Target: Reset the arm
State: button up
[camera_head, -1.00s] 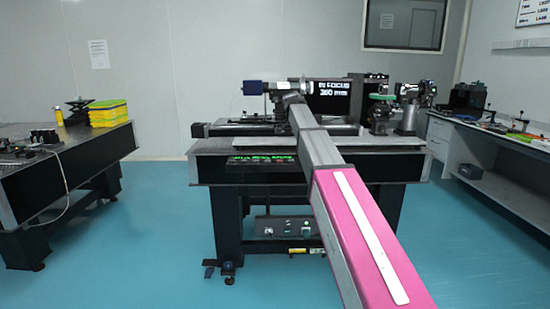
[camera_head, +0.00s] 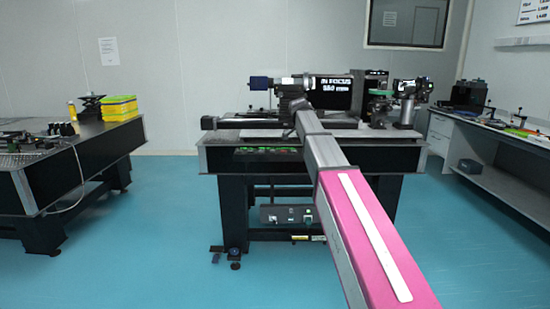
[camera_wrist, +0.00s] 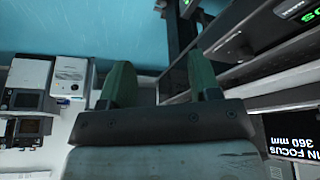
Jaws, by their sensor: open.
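My gripper (camera_wrist: 161,82) shows in the wrist view with its two green fingers spread apart and nothing between them. My arm, with a pink link, reaches forward over the front of the middle optical table (camera_head: 215,160) in the head view. The gripper itself cannot be made out there against the dark equipment. A black display (camera_head: 333,93) reading "IN FOCUS" stands on that table behind the arm's end. The display also shows upside down at the right of the wrist view (camera_wrist: 293,137).
A blue-ended optical instrument (camera_head: 260,83) and mounted optics (camera_head: 408,100) stand on the middle table. A left table (camera_head: 95,150) carries yellow boxes (camera_head: 119,108). A side bench (camera_head: 490,135) runs along the right. Blue floor (camera_head: 170,230) between the tables is clear.

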jog(key=s+d+f+n+y, duration=0.1)
jog(key=s+f+n, duration=0.1)
jog(key=s+f, duration=0.45)
jog(key=s+d+f+n+g, duration=0.15)
jog(key=s+f, duration=0.25)
jog(key=f, duration=0.5)
jog(key=s+f+n+t+y, duration=0.1)
jog(key=s+f+n, duration=0.2)
jog(key=s+f, duration=0.35)
jog(key=s+d+f+n+g+y, duration=0.1)
jog(key=s+f+n, duration=0.4)
jog(key=s+f, duration=1.1)
jog(key=shift+s+f+y, duration=0.35)
jog(key=shift+s+y, duration=0.05)
jog(key=shift+s, duration=0.15)
jog(key=shift+w+a+n, duration=0.1)
jog(key=shift+n, duration=0.15)
